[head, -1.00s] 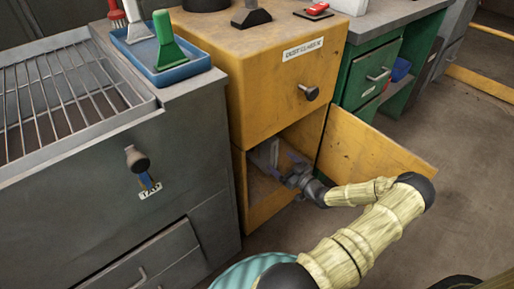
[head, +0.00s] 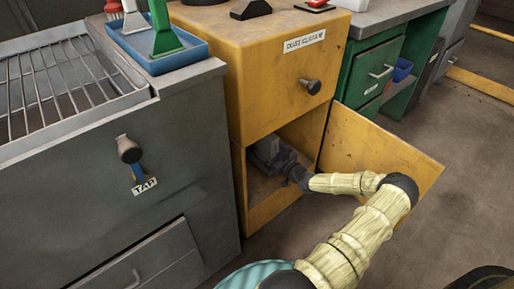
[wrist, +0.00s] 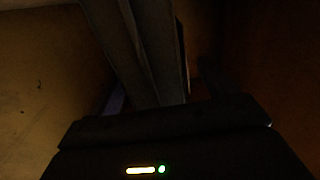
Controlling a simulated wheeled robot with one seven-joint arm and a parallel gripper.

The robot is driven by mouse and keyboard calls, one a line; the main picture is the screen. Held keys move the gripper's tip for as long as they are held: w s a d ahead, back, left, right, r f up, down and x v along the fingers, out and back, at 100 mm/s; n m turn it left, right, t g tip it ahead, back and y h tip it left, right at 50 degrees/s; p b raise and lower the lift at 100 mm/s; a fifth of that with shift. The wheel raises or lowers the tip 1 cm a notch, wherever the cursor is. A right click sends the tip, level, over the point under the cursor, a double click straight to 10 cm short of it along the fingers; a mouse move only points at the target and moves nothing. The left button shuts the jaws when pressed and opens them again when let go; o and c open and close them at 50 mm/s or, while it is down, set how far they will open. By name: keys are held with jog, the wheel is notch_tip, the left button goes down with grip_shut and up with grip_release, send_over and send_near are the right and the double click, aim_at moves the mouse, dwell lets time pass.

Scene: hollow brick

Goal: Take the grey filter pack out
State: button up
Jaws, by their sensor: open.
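The yellow cabinet (head: 262,90) has its lower door (head: 385,150) swung open to the right. My gripper (head: 266,152) is inside the lower compartment, with my arm coming in from the lower right. In the dark wrist view, the grey filter pack (wrist: 150,45) stands upright and slightly tilted just ahead. My gripper (wrist: 160,92) is open, with one dim finger on each side of the pack. I cannot tell whether the fingers touch it. In the head view my gripper hides most of the pack.
The compartment walls (wrist: 35,95) are close on both sides. A grey bench (head: 150,160) with a tap handle and a blue brush tray (head: 160,58) stands to the left. A green drawer unit (head: 372,72) is behind the open door. Floor is clear at right.

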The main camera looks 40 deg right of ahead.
jog(key=shift+w+a, duration=0.1)
jog(key=shift+w, duration=0.65)
jog(key=c, duration=1.5)
jog(key=shift+w+r, duration=0.15)
jog(key=shift+c, duration=0.3)
notch_tip(320, 180, up, 10)
jog(key=p, duration=0.5)
